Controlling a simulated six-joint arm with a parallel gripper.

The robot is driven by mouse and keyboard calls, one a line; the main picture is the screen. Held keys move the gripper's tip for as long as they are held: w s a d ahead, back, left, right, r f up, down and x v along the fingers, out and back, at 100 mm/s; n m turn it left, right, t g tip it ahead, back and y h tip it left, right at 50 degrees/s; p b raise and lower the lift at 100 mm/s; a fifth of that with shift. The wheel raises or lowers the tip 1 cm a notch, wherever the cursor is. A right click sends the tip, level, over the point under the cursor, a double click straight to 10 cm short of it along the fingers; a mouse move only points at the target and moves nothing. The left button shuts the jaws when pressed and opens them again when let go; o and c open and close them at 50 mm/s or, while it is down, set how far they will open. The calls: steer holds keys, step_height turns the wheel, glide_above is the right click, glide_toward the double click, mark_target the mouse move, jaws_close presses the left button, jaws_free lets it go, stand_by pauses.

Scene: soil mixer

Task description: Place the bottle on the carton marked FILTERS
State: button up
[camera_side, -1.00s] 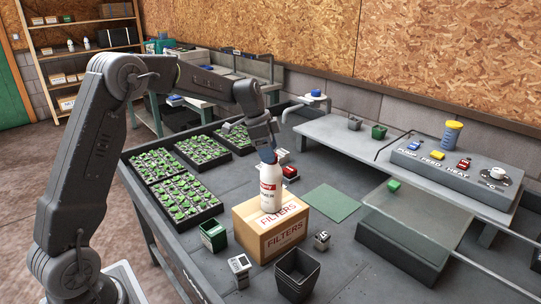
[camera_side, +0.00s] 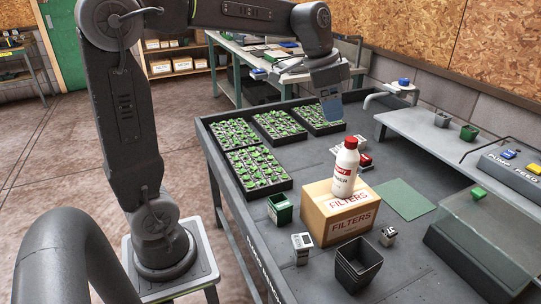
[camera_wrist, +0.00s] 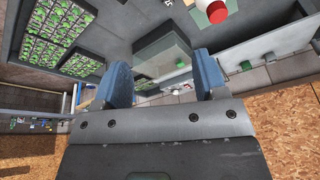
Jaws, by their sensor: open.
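The white bottle (camera_side: 346,168) with a red cap stands upright on top of the cardboard carton marked FILTERS (camera_side: 340,222) in the side view. In the wrist view the bottle's red cap (camera_wrist: 217,13) shows at the top edge, away from the fingers. My gripper (camera_side: 331,106) is up and behind the bottle, clear of it, over the far part of the bench. In the wrist view its two blue fingers (camera_wrist: 163,80) are apart with nothing between them.
Trays of seedlings (camera_side: 257,170) lie left of the carton. A green pot (camera_side: 280,208), a black pot (camera_side: 357,264) and small boxes stand around it. A green mat (camera_side: 404,199) lies to the right. A raised shelf with a control panel (camera_side: 515,172) runs along the right.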

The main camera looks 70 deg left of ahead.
steer(key=s+d+f+n+t, duration=0.1)
steer(key=s+d+f+n, duration=0.1)
steer(key=s, duration=0.7)
steer(key=s+d+f+n+t+y, duration=0.1)
steer(key=s+d+f+n, duration=0.2)
steer(key=s, duration=0.6)
steer(key=shift+s+d+f, duration=0.35)
steer(key=shift+d+f, duration=0.1)
steer(key=shift+d, duration=0.45)
